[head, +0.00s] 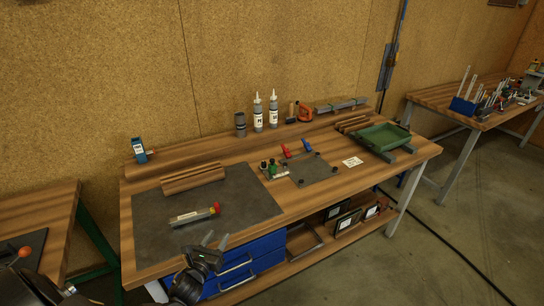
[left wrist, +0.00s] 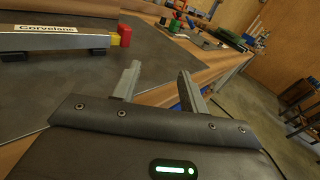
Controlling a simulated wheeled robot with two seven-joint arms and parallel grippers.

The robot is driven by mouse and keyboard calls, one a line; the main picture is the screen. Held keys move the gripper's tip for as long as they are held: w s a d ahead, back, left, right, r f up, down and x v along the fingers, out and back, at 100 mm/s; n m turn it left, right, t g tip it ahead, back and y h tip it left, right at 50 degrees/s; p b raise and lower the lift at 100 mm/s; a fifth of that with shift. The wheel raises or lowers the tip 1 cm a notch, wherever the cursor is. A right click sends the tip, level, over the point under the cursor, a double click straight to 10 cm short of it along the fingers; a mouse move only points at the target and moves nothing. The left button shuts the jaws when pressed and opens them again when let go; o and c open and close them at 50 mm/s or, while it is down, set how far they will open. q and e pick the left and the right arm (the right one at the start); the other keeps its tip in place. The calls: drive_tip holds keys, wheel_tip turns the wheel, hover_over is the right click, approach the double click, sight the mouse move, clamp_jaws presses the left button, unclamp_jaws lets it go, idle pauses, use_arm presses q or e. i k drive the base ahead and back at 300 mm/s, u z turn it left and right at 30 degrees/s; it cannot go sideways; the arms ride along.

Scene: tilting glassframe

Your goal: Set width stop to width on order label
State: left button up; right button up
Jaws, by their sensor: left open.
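My left gripper (head: 217,238) is open and empty at the front edge of the workbench; its two fingers also show apart in the left wrist view (left wrist: 159,72). A small white card (head: 352,161), perhaps the order label, lies on the right half of the bench; its writing is too small to read. Left of it is a grey plate fixture (head: 318,168) with red and blue handled parts at its back. Which part is the width stop, I cannot tell. My right gripper is not in view.
A pale bar tool (head: 190,217) with a red end lies on the dark mat (head: 245,196), beyond my left gripper. A green tray (head: 384,137) stands at the right; bottles (head: 273,110) stand at the back. Blue drawers (head: 262,247) are below the bench.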

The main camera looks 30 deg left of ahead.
sight(272, 169)
drive_tip(key=z, duration=0.05)
drive_tip(key=i, duration=1.1)
